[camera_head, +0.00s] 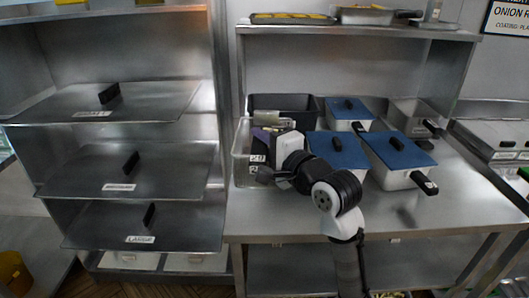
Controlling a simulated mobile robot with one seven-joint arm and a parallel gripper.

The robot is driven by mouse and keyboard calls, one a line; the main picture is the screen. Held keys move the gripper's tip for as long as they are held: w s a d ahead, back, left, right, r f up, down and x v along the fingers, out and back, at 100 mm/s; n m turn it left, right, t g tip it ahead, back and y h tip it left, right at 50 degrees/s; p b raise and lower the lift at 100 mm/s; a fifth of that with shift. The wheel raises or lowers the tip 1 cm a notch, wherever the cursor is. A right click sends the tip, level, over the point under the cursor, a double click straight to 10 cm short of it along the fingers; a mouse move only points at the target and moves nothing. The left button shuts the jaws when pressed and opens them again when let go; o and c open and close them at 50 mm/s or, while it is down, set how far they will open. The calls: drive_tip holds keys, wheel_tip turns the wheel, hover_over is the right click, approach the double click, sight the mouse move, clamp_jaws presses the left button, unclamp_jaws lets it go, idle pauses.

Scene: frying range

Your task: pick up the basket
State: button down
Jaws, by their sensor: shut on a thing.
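A light grey, open-topped basket (241,152) stands at the left end of the steel worktable. My gripper (266,144) is over its right side, with my arm reaching in from the front right. My gripper is shut on the basket, but the wrist and the gripper body hide the fingertips and the exact grip point. A dark and purple piece shows at the gripper, beside labels with dark numbers. The basket looks upright; whether it is clear of the table cannot be told.
A black bin (283,102) stands close behind the gripper. Blue-lidded pans (337,149) with dark handles stand close to the right. A shelf (350,32) hangs above the back. The worktable's front right (440,212) is clear.

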idle(0.4)
wheel_tip(320, 180, up, 20)
drive_tip(key=b, duration=0.1)
idle(0.5)
